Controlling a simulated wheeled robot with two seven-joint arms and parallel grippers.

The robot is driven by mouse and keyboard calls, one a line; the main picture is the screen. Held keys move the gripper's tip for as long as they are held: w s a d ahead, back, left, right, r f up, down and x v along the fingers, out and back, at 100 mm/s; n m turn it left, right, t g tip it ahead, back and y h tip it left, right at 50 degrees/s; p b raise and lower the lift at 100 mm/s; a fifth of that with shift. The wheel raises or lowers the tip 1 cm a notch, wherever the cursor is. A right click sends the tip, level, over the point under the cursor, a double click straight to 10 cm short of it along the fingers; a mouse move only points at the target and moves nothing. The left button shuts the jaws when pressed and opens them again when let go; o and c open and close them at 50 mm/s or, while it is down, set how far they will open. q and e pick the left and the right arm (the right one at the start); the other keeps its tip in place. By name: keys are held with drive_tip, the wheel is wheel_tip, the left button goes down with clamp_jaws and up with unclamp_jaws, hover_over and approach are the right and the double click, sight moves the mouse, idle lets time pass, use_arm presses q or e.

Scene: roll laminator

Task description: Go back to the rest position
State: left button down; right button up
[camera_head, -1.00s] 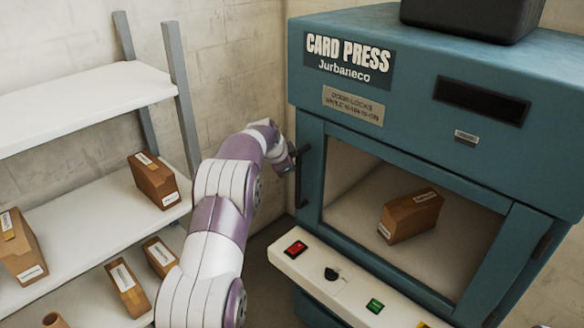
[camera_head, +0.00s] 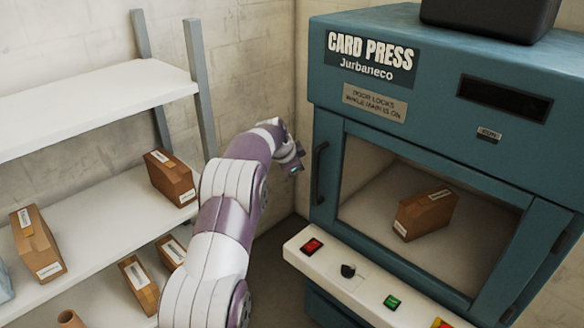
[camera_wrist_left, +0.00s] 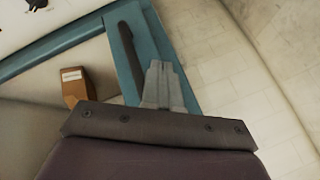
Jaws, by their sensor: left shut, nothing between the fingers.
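My left gripper (camera_head: 291,160) is at the end of the purple and white arm in the head view, left of the card press and a little apart from its dark door handle (camera_head: 319,173). In the left wrist view, its fingers (camera_wrist_left: 162,84) are together with nothing between them, and the handle (camera_wrist_left: 130,55) shows beside them. The card press (camera_head: 400,107) is teal, with its door closed. A brown box (camera_head: 425,214) sits inside, seen through the window; it also shows in the wrist view (camera_wrist_left: 77,85). My right gripper is not in view.
A white shelf unit (camera_head: 100,113) with several brown boxes stands at the left. A white control panel (camera_head: 370,284) with a red button (camera_head: 312,246), a dark knob (camera_head: 348,271) and a green button (camera_head: 392,302) juts from the press. A black box (camera_head: 490,18) is on top.

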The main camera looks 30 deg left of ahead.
use_arm(q)
drive_tip(key=s+a+r, duration=0.2)
drive_tip(key=a+r, duration=0.4)
drive_tip(key=r, duration=0.2)
drive_tip(key=s+d+f+n+g, duration=0.3)
drive_tip(key=s+d+f+n, duration=0.2)
drive_tip(key=s+f+n, duration=0.5)
drive_tip(key=s+d+g+p, duration=0.1)
drive_tip(key=s+d, duration=0.8)
drive_tip(key=s, duration=0.4)
drive_tip(key=s+d+f+m+g+p, duration=0.1)
drive_tip(key=s+d+g, duration=0.1)
drive_tip(key=s+d, duration=0.7)
drive_tip(key=shift+s+f+p, duration=0.25)
drive_tip(key=shift+s+p, duration=0.1)
drive_tip(key=shift+s, duration=1.8)
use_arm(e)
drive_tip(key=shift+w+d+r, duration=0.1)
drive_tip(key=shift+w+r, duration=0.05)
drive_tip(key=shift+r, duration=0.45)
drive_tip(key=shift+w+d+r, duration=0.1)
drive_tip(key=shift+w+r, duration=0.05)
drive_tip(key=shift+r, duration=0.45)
